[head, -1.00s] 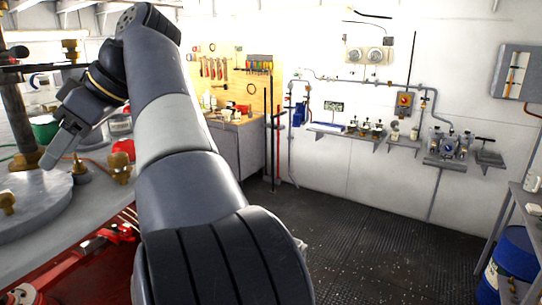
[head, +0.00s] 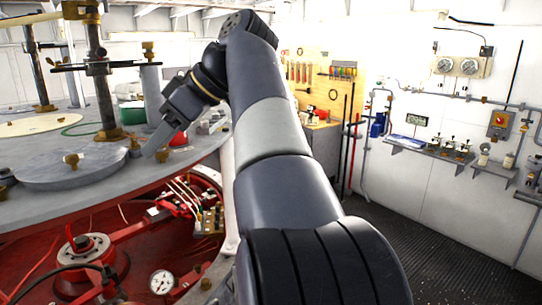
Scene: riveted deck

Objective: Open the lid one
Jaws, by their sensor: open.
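A round grey metal lid (head: 70,170) with a brass knob (head: 72,160) lies flat on the grey round deck (head: 205,152) at the left. My gripper (head: 150,152) is open and empty, pointing down and left beside the lid's right edge. One finger hides most of the other. I cannot tell whether the fingertips touch the lid or hover just above the deck.
A dark post with a brass foot and crossbar (head: 98,68) rises behind the lid. A pale disc (head: 45,124) and a green container (head: 131,113) stand farther back. Red machinery with a gauge (head: 162,281) is below the deck. Free dark floor (head: 400,240) lies right.

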